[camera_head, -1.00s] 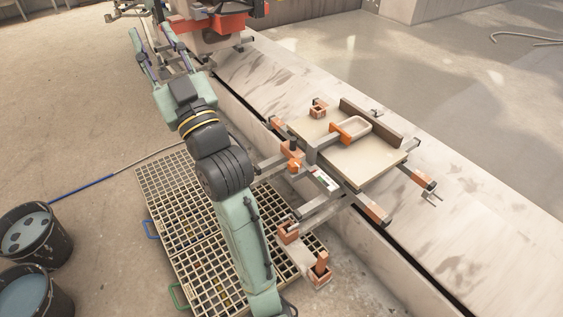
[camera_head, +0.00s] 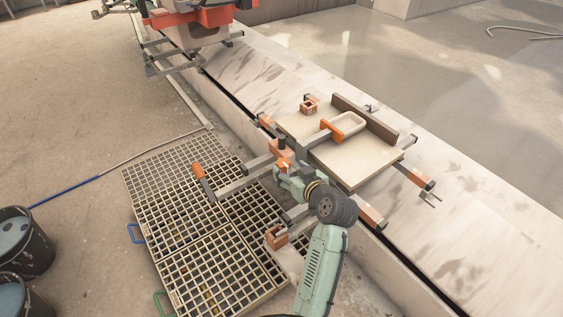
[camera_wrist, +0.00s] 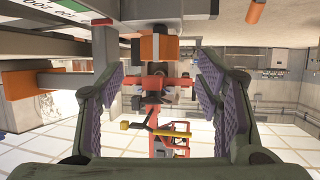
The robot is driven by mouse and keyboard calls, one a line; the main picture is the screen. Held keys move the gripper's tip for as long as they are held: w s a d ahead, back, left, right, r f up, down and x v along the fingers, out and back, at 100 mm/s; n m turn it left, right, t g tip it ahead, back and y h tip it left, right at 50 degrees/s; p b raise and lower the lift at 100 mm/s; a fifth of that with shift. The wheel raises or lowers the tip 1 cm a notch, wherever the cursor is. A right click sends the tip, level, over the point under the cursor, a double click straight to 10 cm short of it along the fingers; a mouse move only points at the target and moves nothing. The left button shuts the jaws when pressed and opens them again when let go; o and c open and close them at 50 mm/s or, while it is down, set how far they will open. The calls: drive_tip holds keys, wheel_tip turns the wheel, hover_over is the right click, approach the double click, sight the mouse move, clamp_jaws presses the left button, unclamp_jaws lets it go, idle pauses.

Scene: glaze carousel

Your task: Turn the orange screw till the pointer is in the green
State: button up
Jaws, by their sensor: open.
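The orange screw (camera_head: 283,164) sits at the near side of the clamp frame in the head view, and my gripper (camera_head: 284,171) is right at it. In the wrist view its orange-red cross-shaped handle (camera_wrist: 137,82) shows between the two pads of my gripper (camera_wrist: 160,84). The jaws are open, with a gap on each side of the handle; they do not look closed on it. A scale (camera_wrist: 68,8) with numbers and a green part is cut off at the top left of the wrist view. I cannot make out its pointer. In the head view my arm hides the scale.
Clamp bars stick out on the near side, one with an orange end (camera_head: 198,170). A floor grate (camera_head: 215,262) and dark buckets (camera_head: 22,243) are at the left.

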sight(285, 164)
drive_tip(key=x, duration=0.6)
drive_tip(key=shift+w, duration=0.1)
drive_tip(key=c, duration=1.2)
